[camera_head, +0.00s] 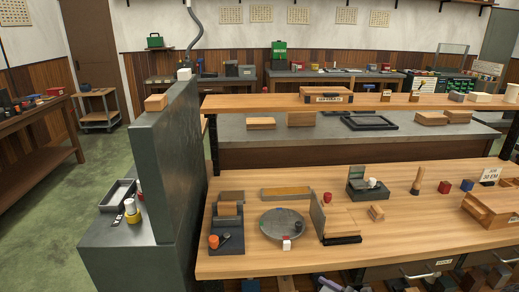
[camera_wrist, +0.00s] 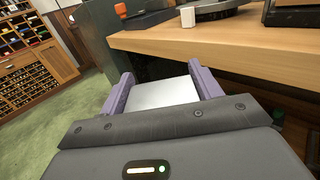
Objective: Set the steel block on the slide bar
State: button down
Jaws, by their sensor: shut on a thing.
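My gripper (camera_wrist: 162,76) shows in the wrist view with two purple fingers, shut on a pale, flat-topped steel block (camera_wrist: 165,94). The block sits between the fingers; its underside is hidden. The gripper and block are in front of the wooden bench's front edge, apart from it. In the head view a small purple part at the bottom edge looks like my gripper, mostly cut off, and the block cannot be made out there. I cannot tell for sure which thing is the slide bar.
The wooden bench (camera_head: 408,236) holds a round grey plate (camera_head: 283,222), a white cube (camera_wrist: 188,17), an upright board on a dark base (camera_head: 342,240) and an orange-topped piece (camera_head: 213,241). A tall grey slab (camera_head: 168,165) stands left. Bare wood lies along the front edge.

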notch_tip(320, 180, up, 5)
jog(key=a+m+t+h+p, duration=0.3)
jog(key=m+t+h+p, duration=0.3)
jog(key=p, duration=1.1)
jog(key=m+h, duration=0.4)
jog(key=h, duration=0.3)
jog(key=shift+r+h, duration=0.15)
jog(key=shift+h, duration=0.25)
jog(key=shift+w+d, duration=0.1)
jog(key=shift+w, duration=0.1)
jog(key=shift+s, duration=0.15)
